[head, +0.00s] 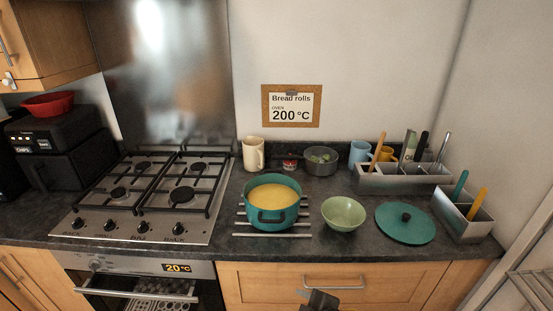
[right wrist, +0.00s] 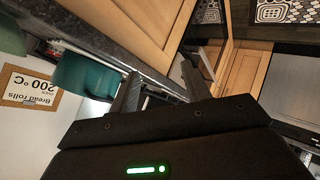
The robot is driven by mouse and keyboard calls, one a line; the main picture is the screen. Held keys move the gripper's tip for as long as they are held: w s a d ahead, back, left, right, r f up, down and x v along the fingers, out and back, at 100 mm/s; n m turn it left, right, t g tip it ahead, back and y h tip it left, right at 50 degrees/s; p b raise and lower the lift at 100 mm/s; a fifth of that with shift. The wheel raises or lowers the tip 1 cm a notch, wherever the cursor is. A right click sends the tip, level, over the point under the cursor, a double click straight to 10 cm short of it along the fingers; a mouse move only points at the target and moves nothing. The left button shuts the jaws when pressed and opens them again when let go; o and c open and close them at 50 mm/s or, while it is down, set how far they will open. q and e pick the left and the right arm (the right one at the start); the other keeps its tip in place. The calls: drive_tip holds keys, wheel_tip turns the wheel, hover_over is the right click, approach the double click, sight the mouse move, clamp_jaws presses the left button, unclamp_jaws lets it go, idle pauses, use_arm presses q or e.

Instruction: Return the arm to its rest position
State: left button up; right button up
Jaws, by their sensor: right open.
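My right gripper (right wrist: 161,80) is open and empty in the right wrist view, with its two dark fingers apart in front of the counter edge and wooden cabinet fronts. In the head view a dark part of my right gripper (head: 318,301) shows at the bottom edge, below the counter and in front of the wooden drawer (head: 390,271). It touches nothing that I can see. Most of the right arm is out of the picture. My left gripper is not in view.
A teal pot (head: 272,217) of yellow food stands on a metal rack. The drawer handle (head: 334,283) protrudes.

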drive_tip(key=s+d+f+m+g+h, duration=0.2)
drive_tip(key=s+d+f+m+h, duration=0.15)
drive_tip(key=s+d+m, duration=0.5)
drive_tip(key=s+d+f+m+g+h, duration=0.25)
drive_tip(key=s+d+f+m, duration=0.2)
drive_tip(key=s+d, duration=0.6)
drive_tip(key=s+f+g+b, duration=0.1)
drive_tip(key=s+f, duration=0.1)
drive_tip(key=f, duration=1.2)
drive_tip(key=s+f+g, duration=0.1)
drive_tip(key=s+f, duration=0.1)
drive_tip(key=f, duration=1.2)
drive_tip(key=s+d+f+g, duration=0.1)
drive_tip(key=s+d+f, duration=0.1)
drive_tip(key=s+f, duration=1.2)
drive_tip(key=shift+s+d+f+b, duration=0.35)
drive_tip(key=shift+s+d+f, duration=0.05)
drive_tip(key=shift+s, duration=0.2)
